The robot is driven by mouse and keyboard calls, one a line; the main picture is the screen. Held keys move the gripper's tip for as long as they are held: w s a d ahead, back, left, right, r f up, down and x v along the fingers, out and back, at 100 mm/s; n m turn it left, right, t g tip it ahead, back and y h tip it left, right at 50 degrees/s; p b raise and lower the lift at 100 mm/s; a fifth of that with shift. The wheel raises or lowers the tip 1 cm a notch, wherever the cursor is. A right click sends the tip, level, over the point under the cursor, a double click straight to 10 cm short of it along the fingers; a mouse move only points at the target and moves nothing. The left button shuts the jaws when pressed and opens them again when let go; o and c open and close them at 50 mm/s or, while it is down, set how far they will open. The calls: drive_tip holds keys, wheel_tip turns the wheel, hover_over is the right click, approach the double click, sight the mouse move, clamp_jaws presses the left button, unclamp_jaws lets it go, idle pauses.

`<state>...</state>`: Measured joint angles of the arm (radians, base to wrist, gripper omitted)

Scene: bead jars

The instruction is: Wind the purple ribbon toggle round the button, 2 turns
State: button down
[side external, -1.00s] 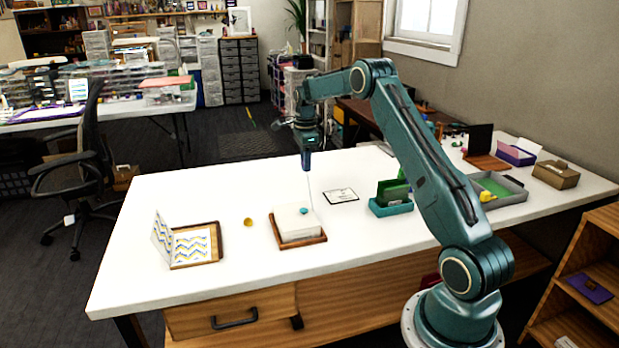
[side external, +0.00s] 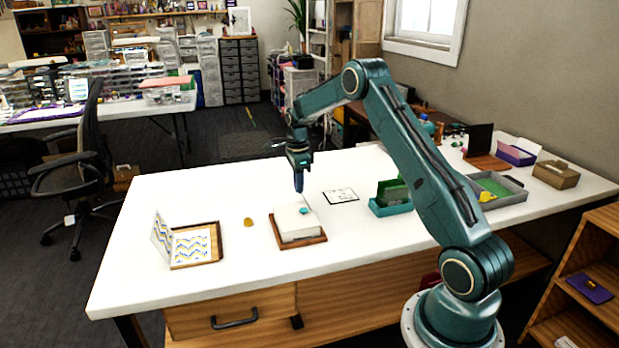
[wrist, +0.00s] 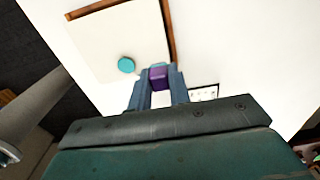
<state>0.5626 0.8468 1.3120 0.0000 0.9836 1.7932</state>
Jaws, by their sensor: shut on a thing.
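My gripper (side external: 299,186) is low over the far side of a white box (side external: 298,223) on a brown wooden tray (side external: 302,243). In the wrist view my gripper (wrist: 158,82) is shut on the purple toggle (wrist: 158,77), which sits between the two blue fingertips. The round teal button (wrist: 126,65) is on the white box top (wrist: 110,40), to the left of the toggle and apart from it. The button also shows in the side view (side external: 304,211). I cannot make out the ribbon itself in the current frames.
A yellow-orange item (side external: 248,222) lies left of the tray. A small framed card (side external: 340,195) and a teal holder (side external: 391,206) are to the right. The white table's front left is clear.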

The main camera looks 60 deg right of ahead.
sight(296, 214)
drive_tip(key=shift+f, duration=1.9)
drive_tip(key=shift+w+a, duration=0.1)
idle(0.4)
